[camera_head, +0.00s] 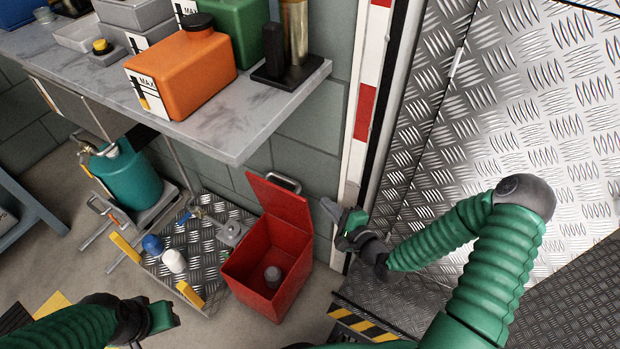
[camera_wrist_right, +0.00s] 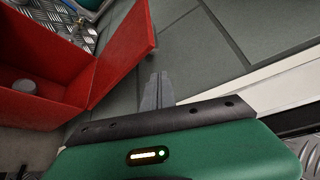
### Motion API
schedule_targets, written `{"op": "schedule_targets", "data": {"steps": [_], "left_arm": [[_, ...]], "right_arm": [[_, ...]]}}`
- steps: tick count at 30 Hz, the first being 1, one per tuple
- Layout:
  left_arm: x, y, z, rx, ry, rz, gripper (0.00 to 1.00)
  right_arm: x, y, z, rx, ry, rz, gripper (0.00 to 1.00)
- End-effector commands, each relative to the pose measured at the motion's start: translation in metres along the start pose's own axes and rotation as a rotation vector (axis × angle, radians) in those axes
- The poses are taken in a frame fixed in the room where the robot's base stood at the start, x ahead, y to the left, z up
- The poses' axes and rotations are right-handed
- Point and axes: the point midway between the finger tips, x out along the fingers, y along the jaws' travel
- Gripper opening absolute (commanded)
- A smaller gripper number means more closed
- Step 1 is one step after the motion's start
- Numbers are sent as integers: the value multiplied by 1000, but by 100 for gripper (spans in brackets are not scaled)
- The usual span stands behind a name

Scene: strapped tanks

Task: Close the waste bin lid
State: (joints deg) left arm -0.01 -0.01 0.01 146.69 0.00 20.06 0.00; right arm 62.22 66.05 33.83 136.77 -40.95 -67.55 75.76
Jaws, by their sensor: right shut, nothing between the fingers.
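The red waste bin (camera_head: 262,289) stands on the floor below the shelf. Its red lid (camera_head: 280,201) is up, tilted back toward the wall, so the bin is open. A grey cylindrical item (camera_head: 273,275) lies inside. My right gripper (camera_head: 335,212) is shut and empty, to the right of the raised lid and apart from it. In the right wrist view the lid (camera_wrist_right: 124,50) and the bin (camera_wrist_right: 40,103) are at the left, and the shut fingers (camera_wrist_right: 157,92) point at the wall. My left gripper (camera_head: 165,316) is at the lower left, away from the bin; its fingers are unclear.
A shelf (camera_head: 215,132) with an orange canister (camera_head: 180,72) overhangs behind the bin. A metal tray (camera_head: 190,243) with blue and white items lies left of it. A teal tank (camera_head: 130,182) stands farther left. A red-and-white post (camera_head: 365,100) rises behind my right gripper.

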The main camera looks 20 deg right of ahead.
Motion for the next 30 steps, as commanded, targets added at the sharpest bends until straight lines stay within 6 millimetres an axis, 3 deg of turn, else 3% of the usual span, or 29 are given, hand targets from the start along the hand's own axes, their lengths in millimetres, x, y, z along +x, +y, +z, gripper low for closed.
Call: {"op": "schedule_targets", "data": {"steps": [9,15,30], "left_arm": [[29,0,7,-1,0,0,36],[38,0,9,0,0,0,36],[38,0,9,0,0,0,36]], "right_arm": [[63,7,-3,-5,-2,4,0],[90,5,-3,-3,-1,6,0],[96,4,-2,-7,0,4,0]]}}
